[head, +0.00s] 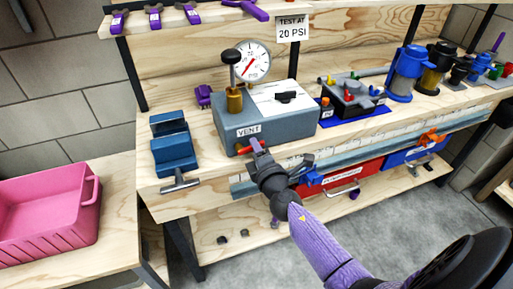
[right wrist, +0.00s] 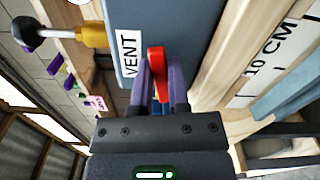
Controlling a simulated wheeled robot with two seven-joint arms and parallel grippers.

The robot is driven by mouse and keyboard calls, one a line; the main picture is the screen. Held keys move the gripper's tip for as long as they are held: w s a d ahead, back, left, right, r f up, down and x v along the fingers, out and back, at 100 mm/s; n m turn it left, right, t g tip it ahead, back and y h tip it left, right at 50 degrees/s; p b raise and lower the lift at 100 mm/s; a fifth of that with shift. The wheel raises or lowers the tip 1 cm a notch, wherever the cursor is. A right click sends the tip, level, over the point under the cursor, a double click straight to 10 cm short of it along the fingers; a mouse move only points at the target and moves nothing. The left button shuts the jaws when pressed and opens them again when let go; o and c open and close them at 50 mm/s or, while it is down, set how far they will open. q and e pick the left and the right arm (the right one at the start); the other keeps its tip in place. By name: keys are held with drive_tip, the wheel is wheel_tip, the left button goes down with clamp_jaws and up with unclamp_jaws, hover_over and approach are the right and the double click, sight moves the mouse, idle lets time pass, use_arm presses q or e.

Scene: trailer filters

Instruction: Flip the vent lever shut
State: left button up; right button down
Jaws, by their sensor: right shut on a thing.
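The vent lever is a small red handle (right wrist: 157,62) below the VENT label on the front of the grey pressure test box (head: 235,115). In the head view a bit of the red lever (head: 243,150) shows beside my gripper tips. My right gripper (head: 258,148) reaches up to the box front. In the right wrist view the purple fingers (right wrist: 157,92) are shut around the red lever, one on each side. The lever's far end sticks out past the fingertips. My left gripper is not in view.
A gauge (head: 251,62) and a black-knobbed pump handle (head: 232,57) stand on the box. A blue vise (head: 172,150) is to its left. A black part tray (head: 352,95) sits to its right. A pink bin (head: 45,220) is on the left table.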

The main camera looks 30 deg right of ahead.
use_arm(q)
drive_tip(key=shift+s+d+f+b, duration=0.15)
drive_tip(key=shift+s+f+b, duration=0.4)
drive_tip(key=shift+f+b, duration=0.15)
use_arm(e)
drive_tip(key=m, duration=0.1)
drive_tip(key=f+m, duration=0.1)
drive_tip(key=shift+m, duration=0.4)
drive_tip(key=c, duration=0.6)
unclamp_jaws()
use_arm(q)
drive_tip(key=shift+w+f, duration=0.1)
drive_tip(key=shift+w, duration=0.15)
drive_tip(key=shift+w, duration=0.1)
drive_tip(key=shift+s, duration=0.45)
use_arm(e)
drive_tip(key=v, duration=1)
